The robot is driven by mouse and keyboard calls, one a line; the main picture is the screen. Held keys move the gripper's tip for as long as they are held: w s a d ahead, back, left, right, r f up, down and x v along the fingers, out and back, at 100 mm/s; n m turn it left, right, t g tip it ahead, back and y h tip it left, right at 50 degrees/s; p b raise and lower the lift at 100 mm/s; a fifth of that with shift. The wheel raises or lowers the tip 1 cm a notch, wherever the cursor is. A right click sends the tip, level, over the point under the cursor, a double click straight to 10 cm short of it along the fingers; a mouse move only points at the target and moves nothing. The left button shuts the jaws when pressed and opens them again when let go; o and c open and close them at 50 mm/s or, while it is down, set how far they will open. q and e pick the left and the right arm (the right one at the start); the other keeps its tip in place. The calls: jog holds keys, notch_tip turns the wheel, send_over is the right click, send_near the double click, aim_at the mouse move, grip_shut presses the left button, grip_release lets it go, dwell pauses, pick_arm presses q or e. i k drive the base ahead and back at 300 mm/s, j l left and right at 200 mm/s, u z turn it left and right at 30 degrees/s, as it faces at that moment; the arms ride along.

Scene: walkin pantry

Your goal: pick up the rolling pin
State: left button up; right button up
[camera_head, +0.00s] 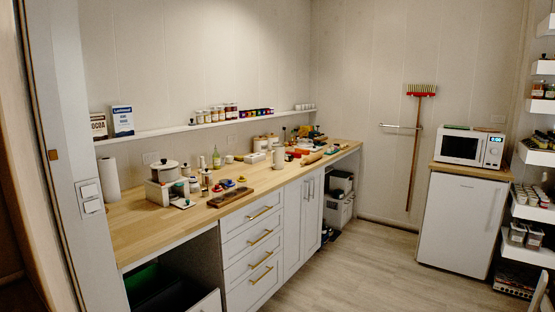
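A tan, roughly cylindrical thing (311,159) that looks like the rolling pin lies near the front edge of the wooden counter (135,232), towards its far right part. It is small in the head view, so I cannot be sure of it. Small red items lie just behind it. Neither of my grippers is in view.
A dark wooden board (230,197) lies near the counter's front edge. White drawers (250,240) are below. A small fridge (458,222) stands right. Open floor (370,265) lies between.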

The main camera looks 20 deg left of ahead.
aim_at(309, 160)
jog(key=i+u, duration=0.15)
jog(key=i, duration=3.15)
jog(key=i+u, duration=0.1)
jog(key=i, duration=0.4)
jog(key=i+l+u, duration=0.1)
jog(key=i, duration=0.4)
jog(key=i+l+u, duration=0.1)
jog(key=i, duration=0.35)
jog(key=i+l+u, duration=0.1)
jog(key=i, duration=0.4)
